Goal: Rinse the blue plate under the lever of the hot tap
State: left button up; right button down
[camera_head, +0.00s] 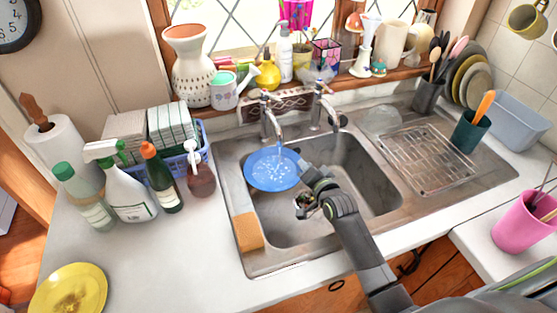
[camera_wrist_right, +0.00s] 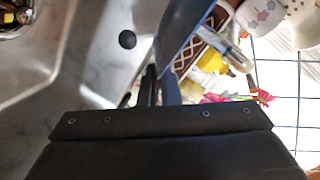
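The blue plate (camera_head: 270,168) is held over the left part of the sink basin, its face toward the head camera. My right gripper (camera_head: 303,172) is at its right edge and looks shut on the rim. In the right wrist view the dark fingers (camera_wrist_right: 158,88) meet the plate (camera_wrist_right: 190,38), which shows nearly edge-on. The left tap (camera_head: 272,122) stands right above the plate, and a thin stream of water seems to fall from its spout onto the plate. The right tap (camera_head: 325,108) stands beside it. My left gripper is not in view.
A sponge (camera_head: 248,231) lies on the sink's left front rim. Bottles (camera_head: 130,190) and a blue basket (camera_head: 205,135) stand left of the sink. A wire rack (camera_head: 425,155) covers the drainer at right. The basin's right part (camera_head: 365,180) is empty. A yellow plate (camera_head: 70,290) lies front left.

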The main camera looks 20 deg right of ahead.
aim_at(294, 180)
jog(key=shift+s+a+r+p, duration=0.1)
jog(key=shift+s+a+p, duration=0.15)
jog(key=shift+a, duration=0.25)
jog(key=shift+s+a+p, duration=0.25)
jog(key=shift+a, duration=0.2)
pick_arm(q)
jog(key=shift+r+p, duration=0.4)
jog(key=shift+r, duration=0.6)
pick_arm(e)
jog(key=shift+s+a, duration=0.35)
jog(key=shift+a, duration=0.25)
jog(key=shift+s+a, duration=0.35)
jog(key=shift+a, duration=0.25)
